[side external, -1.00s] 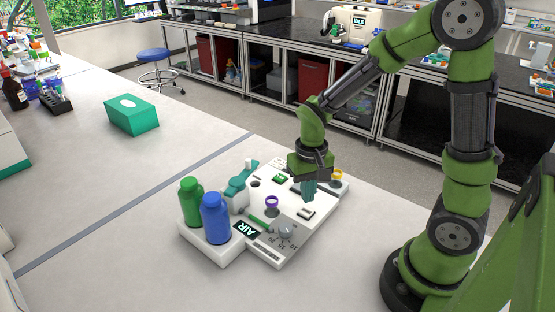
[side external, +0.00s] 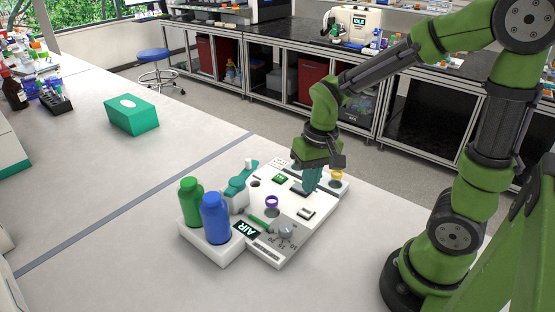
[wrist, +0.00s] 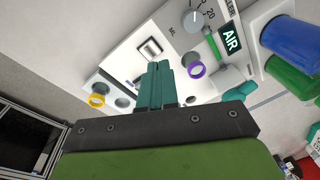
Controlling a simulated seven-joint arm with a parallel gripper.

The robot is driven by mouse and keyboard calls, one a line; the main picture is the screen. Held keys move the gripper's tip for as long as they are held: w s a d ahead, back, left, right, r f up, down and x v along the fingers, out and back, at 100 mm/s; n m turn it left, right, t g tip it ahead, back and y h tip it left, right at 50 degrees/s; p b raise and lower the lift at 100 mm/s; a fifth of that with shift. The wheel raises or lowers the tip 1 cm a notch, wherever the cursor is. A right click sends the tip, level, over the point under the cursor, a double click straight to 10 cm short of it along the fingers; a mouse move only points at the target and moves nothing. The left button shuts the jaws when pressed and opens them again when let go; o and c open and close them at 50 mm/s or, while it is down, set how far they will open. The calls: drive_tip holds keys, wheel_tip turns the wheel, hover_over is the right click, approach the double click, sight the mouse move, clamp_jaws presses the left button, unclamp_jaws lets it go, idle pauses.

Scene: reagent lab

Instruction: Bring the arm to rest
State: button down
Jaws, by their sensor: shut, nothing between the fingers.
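My gripper (side external: 311,181) is above the right rear part of the white reagent device (side external: 284,250), with its teal fingers pointing down. In the wrist view my gripper (wrist: 155,70) shows its fingers together with nothing between them. The device carries a purple ring (side external: 272,202), a yellow ring (side external: 337,175), a grey dial (side external: 285,232) and an "AIR" label (side external: 246,229). Whether the fingertips touch the device cannot be told. The arm is bent over the bench.
A blue bottle (side external: 215,219) and a green bottle (side external: 190,202) stand at the device's left end, beside a teal-and-white dispenser (side external: 240,186). A green box (side external: 131,115) lies farther back left. The bench (side external: 95,185) between is clear.

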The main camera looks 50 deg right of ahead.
drive_tip(key=s+a+r+t, duration=0.1)
drive_tip(key=s+r+t, duration=0.1)
drive_tip(key=r, duration=0.4)
drive_tip(key=s+a+r+n+t+y, duration=0.1)
drive_tip(key=s+a+r+t, duration=0.1)
drive_tip(key=r, duration=0.4)
drive_tip(key=shift+s+a+r+t, duration=0.15)
drive_tip(key=shift+s+a+t, duration=0.15)
drive_tip(key=shift+s+t, duration=0.65)
drive_tip(key=shift+w, duration=0.2)
drive_tip(key=shift+w+d+f+m+g+h, duration=0.3)
drive_tip(key=shift+w+d+f+g, duration=0.75)
drive_tip(key=shift+f, duration=2.2)
drive_tip(key=shift+w+d+f+m+g+h, duration=0.3)
drive_tip(key=shift+w+d+f+g, duration=0.7)
drive_tip(key=shift+f, duration=2.3)
drive_tip(key=shift+w+d+f+m+g+h, duration=0.25)
drive_tip(key=shift+w+d+f+g, duration=0.35)
drive_tip(key=shift+w+f+g, duration=1.75)
